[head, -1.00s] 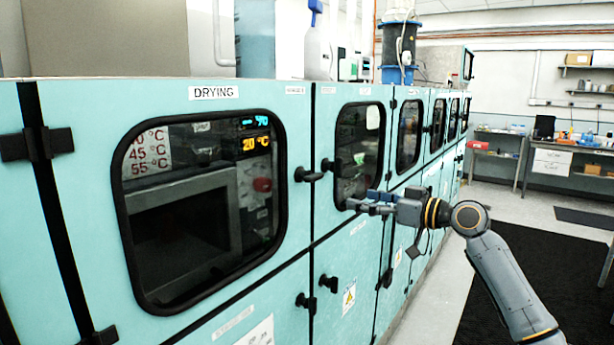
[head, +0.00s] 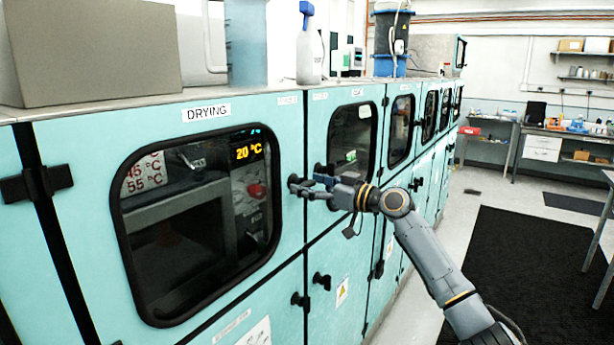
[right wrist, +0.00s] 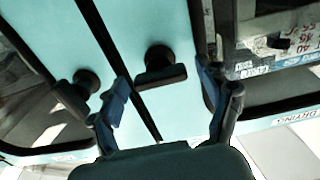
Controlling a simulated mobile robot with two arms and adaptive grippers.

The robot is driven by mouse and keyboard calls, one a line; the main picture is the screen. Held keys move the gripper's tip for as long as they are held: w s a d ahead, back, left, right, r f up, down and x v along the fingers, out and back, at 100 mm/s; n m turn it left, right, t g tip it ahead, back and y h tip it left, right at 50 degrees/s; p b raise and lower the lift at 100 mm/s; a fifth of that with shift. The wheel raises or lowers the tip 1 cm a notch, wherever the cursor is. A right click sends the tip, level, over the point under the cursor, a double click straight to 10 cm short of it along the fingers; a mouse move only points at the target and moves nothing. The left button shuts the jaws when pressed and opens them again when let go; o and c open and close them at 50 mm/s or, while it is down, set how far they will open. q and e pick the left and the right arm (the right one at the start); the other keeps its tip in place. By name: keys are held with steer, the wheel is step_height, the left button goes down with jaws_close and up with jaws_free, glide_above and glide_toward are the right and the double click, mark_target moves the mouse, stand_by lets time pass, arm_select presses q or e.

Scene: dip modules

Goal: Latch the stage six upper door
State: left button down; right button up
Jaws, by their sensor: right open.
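The upper door with the DRYING sign (head: 205,112) stands flush in the teal cabinet front, with a dark window. I cannot clearly read the small stage labels. Its black latch handle (right wrist: 165,72) is at the door's edge beside the dark seam, its bar lying across the seam's direction. My right gripper (head: 312,184) is open in front of this handle. In the right wrist view the handle shows between the two spread fingers of the gripper (right wrist: 165,85); contact cannot be told. My left gripper is not in view.
The neighbouring door's black knob (right wrist: 85,82) is close outside one finger. Lower door handles (head: 321,281) stick out below. A spray bottle (head: 309,50) and a grey box (head: 90,55) stand on top of the cabinet. The floor with a black mat (head: 530,265) is clear at right.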

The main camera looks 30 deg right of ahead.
steer(key=shift+w+a, duration=0.2)
steer(key=shift+w, duration=0.2)
steer(key=shift+c, duration=0.5)
steer(key=c, duration=1.1)
